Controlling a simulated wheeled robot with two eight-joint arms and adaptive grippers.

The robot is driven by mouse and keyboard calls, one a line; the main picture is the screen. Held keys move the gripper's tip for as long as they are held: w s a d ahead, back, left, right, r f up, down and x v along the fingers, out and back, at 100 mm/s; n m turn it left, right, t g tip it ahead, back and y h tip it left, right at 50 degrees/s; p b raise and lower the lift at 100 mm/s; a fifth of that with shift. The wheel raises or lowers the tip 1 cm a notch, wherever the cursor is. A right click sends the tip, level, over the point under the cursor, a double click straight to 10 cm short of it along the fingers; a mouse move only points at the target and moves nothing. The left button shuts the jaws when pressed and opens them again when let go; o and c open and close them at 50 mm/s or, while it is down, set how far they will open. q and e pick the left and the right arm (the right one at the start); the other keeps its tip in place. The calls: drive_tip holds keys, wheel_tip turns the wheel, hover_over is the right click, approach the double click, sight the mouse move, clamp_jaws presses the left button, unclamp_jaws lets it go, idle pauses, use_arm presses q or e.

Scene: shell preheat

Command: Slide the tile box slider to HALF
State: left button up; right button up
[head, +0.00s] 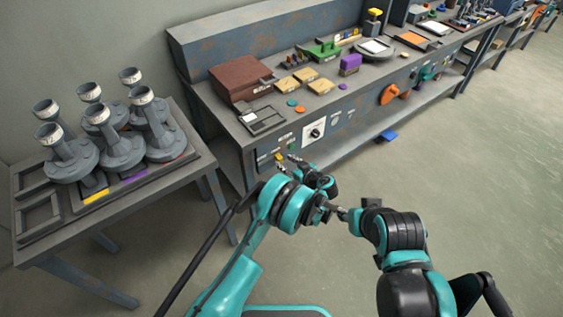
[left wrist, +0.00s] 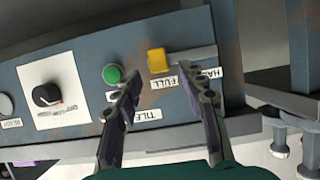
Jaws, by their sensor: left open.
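The tile box slider has a yellow handle (left wrist: 157,61) on the front panel of the bench. In the left wrist view, the panel appears upside down. The handle is at the left end of a horizontal slot, near the FULL label (left wrist: 163,83). The HALF label (left wrist: 205,76) is near the right part of the slot. My left gripper (head: 290,162) is open and empty in front of the panel. Its fingers (left wrist: 165,90) flank the labels below the handle in the wrist view, apart from the handle. My right gripper (head: 341,212) is small and partly hidden in the head view.
A green button (left wrist: 113,74) and a black knob (left wrist: 47,94) are beside the slider. A brown box (head: 240,78) and yellow tiles (head: 305,75) lie on the bench. A side table (head: 55,232) holds several grey funnels. Floor at right is clear.

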sight(281, 159)
use_arm(q)
drive_tip(key=shift+b+x, duration=0.45)
drive_tip(key=shift+x, duration=1.4)
drive_tip(key=shift+c, duration=0.3)
